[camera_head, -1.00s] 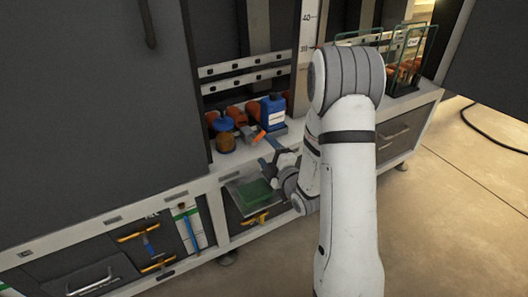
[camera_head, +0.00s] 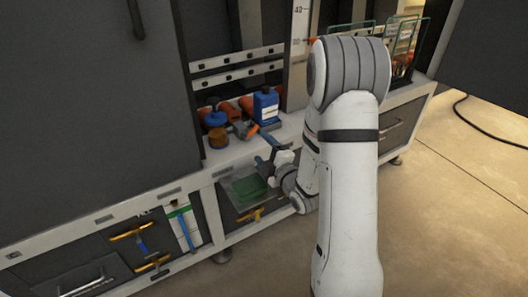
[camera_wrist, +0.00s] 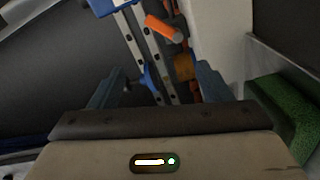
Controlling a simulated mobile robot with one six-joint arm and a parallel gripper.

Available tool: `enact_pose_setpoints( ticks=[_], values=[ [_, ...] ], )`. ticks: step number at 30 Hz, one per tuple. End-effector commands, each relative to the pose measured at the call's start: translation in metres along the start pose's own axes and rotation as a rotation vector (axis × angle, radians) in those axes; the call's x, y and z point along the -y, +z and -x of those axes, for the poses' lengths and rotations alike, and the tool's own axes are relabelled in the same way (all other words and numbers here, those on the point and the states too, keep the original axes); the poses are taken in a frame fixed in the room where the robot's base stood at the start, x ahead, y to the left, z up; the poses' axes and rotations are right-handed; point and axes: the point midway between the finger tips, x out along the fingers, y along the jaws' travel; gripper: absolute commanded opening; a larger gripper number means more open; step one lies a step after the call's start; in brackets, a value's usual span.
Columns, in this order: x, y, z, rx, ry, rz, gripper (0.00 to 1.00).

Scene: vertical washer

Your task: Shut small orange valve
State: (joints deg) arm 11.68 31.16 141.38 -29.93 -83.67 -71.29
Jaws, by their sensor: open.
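The small orange valve handle (camera_head: 252,131) sticks out at the front of the shelf, beside a blue bottle. An orange lever that looks like the same handle shows near the top middle of the wrist view (camera_wrist: 163,29), tilted. My gripper (camera_head: 268,156) is just in front of and below the handle, apart from it. In the wrist view my gripper (camera_wrist: 158,80) has its two fingers spread wide with nothing held between them. The orange lever lies beyond the fingertips. The valve's body is partly hidden in the head view.
The blue bottle (camera_head: 265,105) stands close behind the handle. A brown-orange knob (camera_head: 218,137) and blue cap (camera_head: 215,118) are to its left. A green block (camera_head: 249,187) lies in the compartment below. A large dark panel (camera_head: 90,100) fills the left.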

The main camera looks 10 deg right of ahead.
Motion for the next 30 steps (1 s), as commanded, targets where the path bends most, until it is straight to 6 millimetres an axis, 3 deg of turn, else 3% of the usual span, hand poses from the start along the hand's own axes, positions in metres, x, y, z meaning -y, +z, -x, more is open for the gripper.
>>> enact_pose_setpoints(
  ticks=[5,10,20,30],
  values=[
    [0.000,0.000,0.004,0.000,-0.001,0.000,0.72],
    [-0.001,0.000,0.030,0.003,-0.001,-0.002,0.72],
    [-0.005,-0.001,0.043,-0.002,-0.007,-0.001,0.72],
    [-0.003,-0.001,0.069,0.000,-0.005,-0.002,0.72]
  ],
)
